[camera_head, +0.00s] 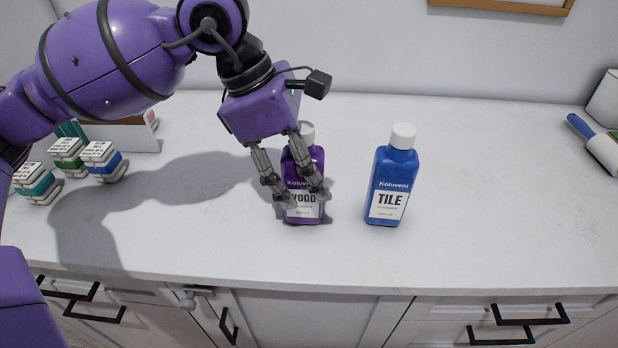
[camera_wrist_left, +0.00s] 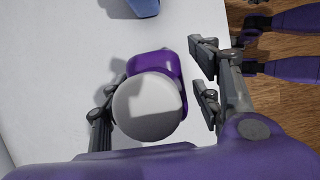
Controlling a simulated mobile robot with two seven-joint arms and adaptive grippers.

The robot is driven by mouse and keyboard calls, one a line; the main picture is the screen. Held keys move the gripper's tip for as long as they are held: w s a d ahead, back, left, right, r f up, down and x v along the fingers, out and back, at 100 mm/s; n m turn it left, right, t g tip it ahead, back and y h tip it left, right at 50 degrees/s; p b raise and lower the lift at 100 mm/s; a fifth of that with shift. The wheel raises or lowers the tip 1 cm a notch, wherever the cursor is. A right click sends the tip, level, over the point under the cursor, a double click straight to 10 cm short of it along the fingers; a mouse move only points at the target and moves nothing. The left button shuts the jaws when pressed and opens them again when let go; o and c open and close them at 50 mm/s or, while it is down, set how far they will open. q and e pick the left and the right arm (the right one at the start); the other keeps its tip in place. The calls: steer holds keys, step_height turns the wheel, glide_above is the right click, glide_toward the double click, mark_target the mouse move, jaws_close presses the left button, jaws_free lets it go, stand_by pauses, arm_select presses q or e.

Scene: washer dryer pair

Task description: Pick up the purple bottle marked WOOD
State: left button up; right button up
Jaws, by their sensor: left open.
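The purple bottle marked WOOD (camera_head: 303,168) stands upright on the white counter, with a pale cap partly hidden by my gripper. In the left wrist view the purple bottle (camera_wrist_left: 150,65) shows from above, its round white cap (camera_wrist_left: 147,105) large in front. My left gripper (camera_head: 299,192) is open and comes down over the bottle, with fingers on both sides of it. In the left wrist view the fingers (camera_wrist_left: 155,92) flank the bottle with a visible gap on the right side; contact on the left is unclear. My right gripper is not in view.
A blue bottle marked TILE (camera_head: 391,180) stands upright to the right, apart from the purple one. Several small stacked blocks (camera_head: 68,155) sit at the left. A blue-and-white item (camera_head: 597,145) lies at far right. The counter (camera_head: 500,200) between is clear; drawers are below its front edge.

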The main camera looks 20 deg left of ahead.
arm_select(q)
jaws_close()
steer(key=shift+r, duration=0.2)
stand_by(0.3)
